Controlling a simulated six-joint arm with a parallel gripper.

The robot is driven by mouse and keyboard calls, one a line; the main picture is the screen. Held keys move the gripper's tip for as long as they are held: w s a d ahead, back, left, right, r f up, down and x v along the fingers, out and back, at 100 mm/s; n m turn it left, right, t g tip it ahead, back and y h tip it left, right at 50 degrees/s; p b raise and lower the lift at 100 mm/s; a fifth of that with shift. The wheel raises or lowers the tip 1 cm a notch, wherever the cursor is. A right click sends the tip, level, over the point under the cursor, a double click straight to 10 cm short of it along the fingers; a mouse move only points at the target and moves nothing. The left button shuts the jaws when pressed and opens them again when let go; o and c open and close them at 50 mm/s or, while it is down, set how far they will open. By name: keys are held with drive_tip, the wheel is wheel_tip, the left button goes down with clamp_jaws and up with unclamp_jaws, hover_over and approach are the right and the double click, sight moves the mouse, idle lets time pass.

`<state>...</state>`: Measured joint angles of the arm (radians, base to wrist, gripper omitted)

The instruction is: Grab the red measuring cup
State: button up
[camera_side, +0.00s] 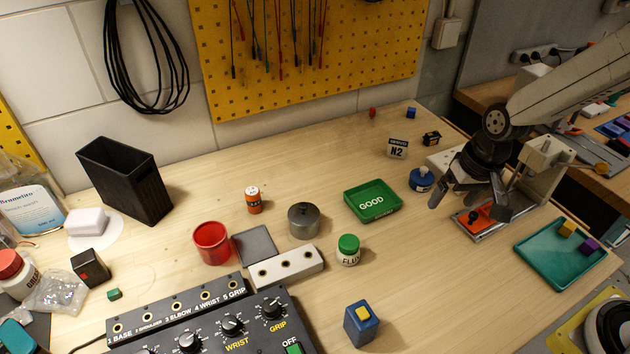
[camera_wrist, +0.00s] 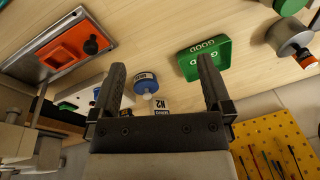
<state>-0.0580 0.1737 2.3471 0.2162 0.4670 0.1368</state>
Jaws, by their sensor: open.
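The red measuring cup (camera_side: 212,246) stands upright on the wooden bench at the left of the middle in the side view, with its open mouth up. It touches or nearly touches a dark grey square plate (camera_side: 255,246); I cannot tell which. The cup does not show in the wrist view. My gripper (camera_side: 473,200) is at the right of the side view, far from the cup, with its fingers pointing down and spread. In the wrist view my gripper (camera_wrist: 162,66) is open, with nothing held between its fingers.
A green GOOD tray (camera_side: 372,203), a grey metal pot (camera_side: 304,222), a white FLUX jar (camera_side: 348,252) and a white block (camera_side: 290,268) stand between my gripper and the cup. A control box (camera_side: 190,325) lies in front.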

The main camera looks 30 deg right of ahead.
drive_tip(key=w+a+f+m+g+y, duration=0.25)
drive_tip(key=w+a+m+y, duration=0.35)
drive_tip(key=w+a, duration=0.75)
drive_tip(key=m+y, duration=0.6)
drive_tip(key=m, duration=0.1)
approach(210, 236)
drive_tip(key=shift+s+a+r+g, duration=0.25)
drive_tip(key=shift+s+r, duration=0.25)
drive_tip(key=shift+s, duration=0.1)
drive_tip(key=shift+s+a+r+g, duration=0.2)
drive_tip(key=shift+s+r, duration=0.3)
drive_tip(key=shift+s, duration=0.15)
drive_tip(key=shift+a, duration=0.5)
drive_tip(key=shift+x, duration=1.3)
drive_tip(key=shift+a, duration=0.1)
drive_tip(key=shift+x, duration=2.5)
drive_tip(key=shift+w, duration=0.1)
drive_tip(key=c, duration=1)
drive_tip(key=shift+o, duration=0.2)
